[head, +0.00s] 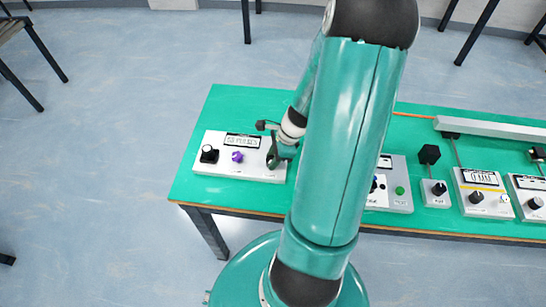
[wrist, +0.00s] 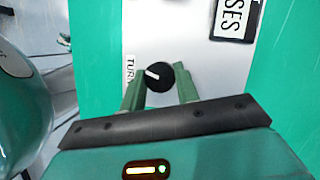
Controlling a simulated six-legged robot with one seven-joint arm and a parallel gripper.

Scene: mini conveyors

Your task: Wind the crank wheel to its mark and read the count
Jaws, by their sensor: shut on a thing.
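A white panel (head: 225,170) lies at the left end of the green table. The crank wheel (wrist: 160,77) is a small black round knob with a white line pointing to the upper left in the wrist view. My gripper (wrist: 158,70) is shut on it, one green finger on each side. In the head view my gripper (head: 275,158) is at the panel's right end and hides the wheel. The count display (head: 241,141) ends in "PULSES"; its digits are too small to read surely. In the wrist view only "SES" of the display (wrist: 233,18) shows. No mark is clear beside the wheel.
The panel also has a black knob (head: 209,154) and a purple knob (head: 237,157). To the right on the green table (head: 215,113) stand a grey box (head: 400,200), several more knob panels and a long pale conveyor (head: 490,128). My arm hides the table's middle.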

